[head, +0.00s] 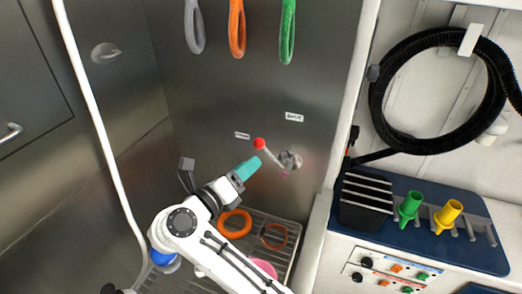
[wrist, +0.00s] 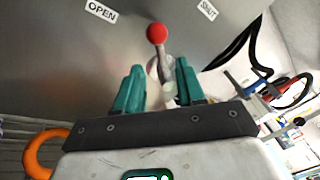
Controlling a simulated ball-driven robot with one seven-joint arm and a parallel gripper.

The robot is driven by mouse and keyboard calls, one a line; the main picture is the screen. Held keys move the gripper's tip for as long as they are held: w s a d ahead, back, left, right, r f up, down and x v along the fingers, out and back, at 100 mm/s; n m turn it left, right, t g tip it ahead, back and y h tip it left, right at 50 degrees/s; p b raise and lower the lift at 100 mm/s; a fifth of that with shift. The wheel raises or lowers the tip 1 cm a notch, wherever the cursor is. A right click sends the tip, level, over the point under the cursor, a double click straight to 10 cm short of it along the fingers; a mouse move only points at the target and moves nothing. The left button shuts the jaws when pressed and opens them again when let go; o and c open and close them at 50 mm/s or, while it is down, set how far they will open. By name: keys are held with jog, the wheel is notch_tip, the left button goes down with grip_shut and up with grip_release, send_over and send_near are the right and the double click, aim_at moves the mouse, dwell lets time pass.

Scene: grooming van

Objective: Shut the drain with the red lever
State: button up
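The drain lever is a short metal arm with a red ball knob (head: 260,144) on a round pivot (head: 290,160) on the steel back wall. In the head view it leans up and left, with the knob near the OPEN label (head: 242,135); the SHUT label (head: 294,117) is up and right of the pivot. My gripper (head: 249,167) is just below and left of the knob. In the wrist view the red knob (wrist: 157,33) shows above and between the teal fingers of my gripper (wrist: 158,82), which are apart. Contact cannot be told.
Grey, orange and green loops (head: 237,28) hang above on the wall. Orange rings (head: 235,223) and a pink item (head: 263,267) lie on the slatted floor (head: 292,240) below. A white hose (head: 92,105) runs down at left; a blue counter (head: 425,235) stands at right.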

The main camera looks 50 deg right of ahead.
aim_at(265, 152)
jog(key=d, duration=0.5)
jog(key=d+b, duration=0.1)
jog(key=d, duration=0.2)
jog(key=shift+w+d, duration=0.15)
jog(key=shift+w, duration=0.15)
jog(key=shift+c, duration=0.3)
grip_shut()
